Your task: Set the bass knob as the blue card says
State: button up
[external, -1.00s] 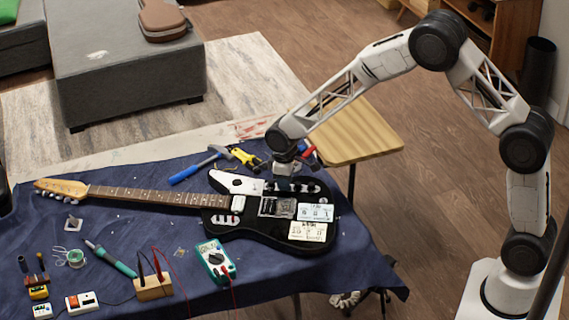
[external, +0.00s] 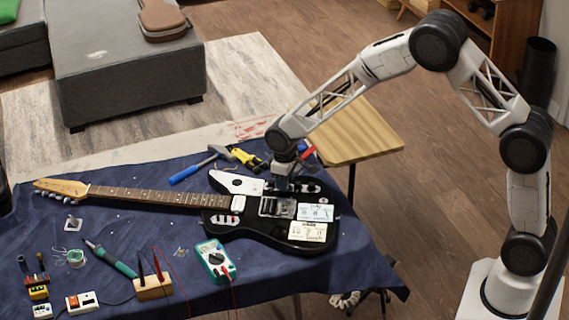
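The black electric guitar (external: 262,221) lies on the blue cloth with its neck to the left. My gripper (external: 283,186) points down over the guitar's upper edge, just left of the knobs. Its fingers are too small and dark to tell open from shut, or whether they touch anything.
A green multimeter (external: 215,260) lies below the guitar. A hammer (external: 187,172) and a yellow tool (external: 247,158) lie above it. A soldering iron (external: 112,260) and a wooden block with probes (external: 153,287) are at the left. A wooden stool or side table (external: 355,137) stands behind.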

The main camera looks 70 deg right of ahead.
jog(key=shift+r, duration=3.45)
jog(key=shift+r, duration=2.95)
